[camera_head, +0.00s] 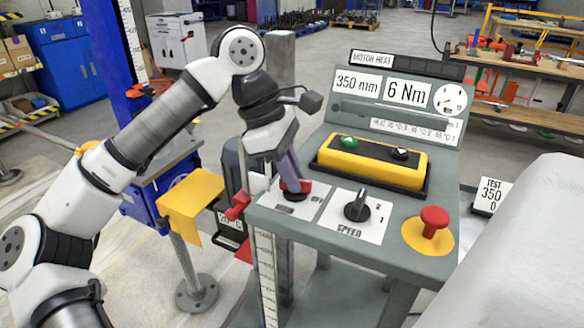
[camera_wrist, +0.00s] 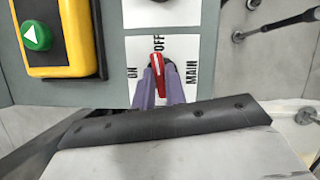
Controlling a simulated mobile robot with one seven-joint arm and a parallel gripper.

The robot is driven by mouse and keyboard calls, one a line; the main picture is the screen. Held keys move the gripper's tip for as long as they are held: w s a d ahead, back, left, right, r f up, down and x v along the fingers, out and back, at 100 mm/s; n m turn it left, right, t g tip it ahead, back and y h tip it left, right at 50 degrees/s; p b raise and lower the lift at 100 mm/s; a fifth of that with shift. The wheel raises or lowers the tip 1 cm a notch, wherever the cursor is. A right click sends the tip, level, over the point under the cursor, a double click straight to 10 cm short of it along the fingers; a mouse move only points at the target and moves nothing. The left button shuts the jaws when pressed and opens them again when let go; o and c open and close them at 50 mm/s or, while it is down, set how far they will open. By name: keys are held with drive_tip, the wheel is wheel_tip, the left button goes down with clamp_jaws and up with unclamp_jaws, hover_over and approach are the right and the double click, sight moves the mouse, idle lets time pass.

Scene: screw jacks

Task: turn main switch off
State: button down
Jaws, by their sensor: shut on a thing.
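The main switch, a red handle with a white line (camera_wrist: 158,72), sits on a white plate (camera_wrist: 175,47) marked ON, OFF and MAIN. In the wrist view the handle's tip points up toward the OFF label, tilted slightly left. My gripper (camera_wrist: 161,74) has its two purple fingers on either side of the handle, shut on it. In the head view my gripper (camera_head: 290,182) reaches down onto the red switch (camera_head: 303,186) at the console's left end. The fingers and wrist partly hide the switch and its plate there.
The console (camera_head: 390,232) also carries a black speed knob (camera_head: 357,205), a red mushroom button (camera_head: 434,220) and a yellow box with a green button (camera_head: 371,161). A red lever (camera_head: 238,208) sticks out at its left side. A yellow bracket (camera_head: 190,203) stands left of it.

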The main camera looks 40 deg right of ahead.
drive_tip(key=shift+r+m+y+p, duration=0.1)
drive_tip(key=shift+m+y+p, duration=0.25)
drive_tip(key=shift+m, duration=0.75)
drive_tip(key=shift+w, duration=0.1)
drive_tip(key=c, duration=1.4)
unclamp_jaws()
drive_tip(key=shift+c, duration=0.2)
drive_tip(key=p+v, duration=0.1)
drive_tip(key=v, duration=1.2)
drive_tip(key=shift+w+r, duration=0.25)
drive_tip(key=shift+w, duration=0.05)
drive_tip(key=shift+d, duration=0.1)
